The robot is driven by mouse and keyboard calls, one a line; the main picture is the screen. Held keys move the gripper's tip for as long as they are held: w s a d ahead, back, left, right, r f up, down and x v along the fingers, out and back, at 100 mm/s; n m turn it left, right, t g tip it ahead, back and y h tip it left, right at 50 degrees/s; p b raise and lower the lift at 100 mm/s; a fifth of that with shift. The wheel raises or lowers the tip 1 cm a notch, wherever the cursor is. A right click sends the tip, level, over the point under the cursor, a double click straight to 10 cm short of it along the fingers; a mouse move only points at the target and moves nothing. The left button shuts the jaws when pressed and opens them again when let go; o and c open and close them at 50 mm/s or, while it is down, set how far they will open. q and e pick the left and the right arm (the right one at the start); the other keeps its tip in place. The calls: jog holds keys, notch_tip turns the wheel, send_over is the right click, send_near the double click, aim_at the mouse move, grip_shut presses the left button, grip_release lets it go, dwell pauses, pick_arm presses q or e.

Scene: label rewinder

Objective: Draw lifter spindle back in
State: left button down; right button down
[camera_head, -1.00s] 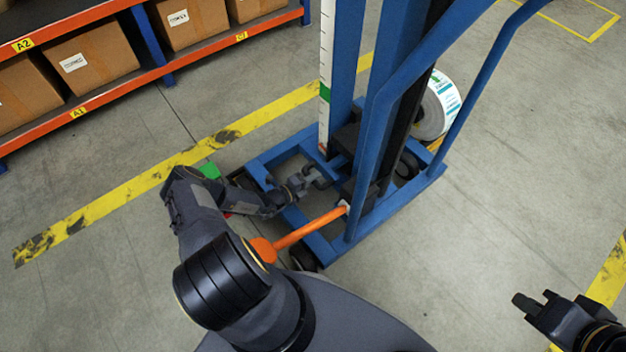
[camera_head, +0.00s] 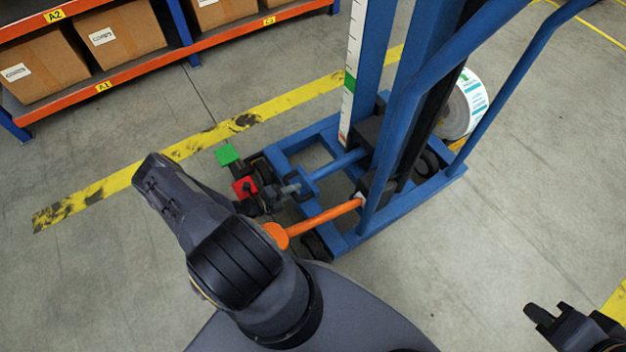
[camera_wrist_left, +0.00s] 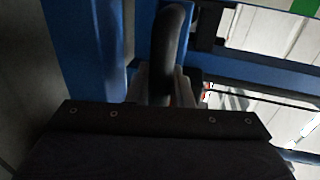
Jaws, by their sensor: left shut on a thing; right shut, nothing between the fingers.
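The blue lifter (camera_head: 352,238) stands on the floor with its mast rising at the centre. My left gripper (camera_head: 284,191) is low at its near left side, shut on a dark handle. In the left wrist view this dark curved handle (camera_wrist_left: 168,60) stands between the two fingers. A blue rod (camera_head: 338,165) runs from near my left gripper toward the mast's foot. The spindle itself is not clearly seen behind the mast. My right gripper (camera_head: 546,316) is shut and empty at the lower right, away from the lifter.
An orange bar (camera_head: 322,219) with a round end sticks out below my left gripper. Green (camera_head: 227,154) and red (camera_head: 245,187) pads sit beside my left wrist. A label roll (camera_head: 465,104) shows behind the mast. A shelf with boxes (camera_head: 120,45) stands upper left.

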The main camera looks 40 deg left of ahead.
pick_arm(q)
jog(key=f+b+v, duration=0.1)
jog(key=f+v, duration=0.1)
jog(key=v, duration=0.7)
jog(key=shift+s, duration=0.2)
jog(key=shift+a, duration=0.15)
jog(key=c, duration=1.3)
grip_release()
jog(key=shift+c, duration=0.2)
jog(key=v, duration=0.8)
jog(key=shift+p, duration=0.45)
